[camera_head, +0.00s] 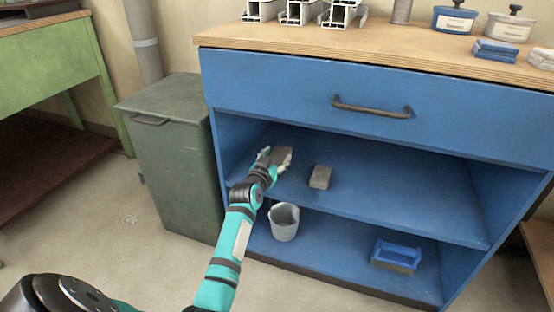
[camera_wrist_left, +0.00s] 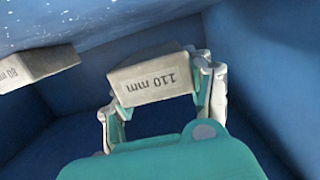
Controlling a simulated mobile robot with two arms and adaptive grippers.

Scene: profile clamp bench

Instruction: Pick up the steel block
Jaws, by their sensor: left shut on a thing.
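My left gripper (camera_head: 269,163) reaches into the upper open shelf of the blue bench and is shut on a grey steel block (camera_head: 282,154). In the left wrist view the block (camera_wrist_left: 152,86) sits between the two fingers and bears the upside-down mark "110 mm". A second grey block (camera_head: 320,177) rests on the same shelf, to the right of the gripper. It also shows at the left edge of the wrist view (camera_wrist_left: 36,68), its marking partly cut off. I cannot tell the held block's exact height above the shelf. My right gripper is not in view.
The upper shelf (camera_head: 400,208) is clear to the right. The drawer (camera_head: 370,105) above is closed. A grey-green bin (camera_head: 175,150) stands left of the bench. Profiles and pots stand on top.

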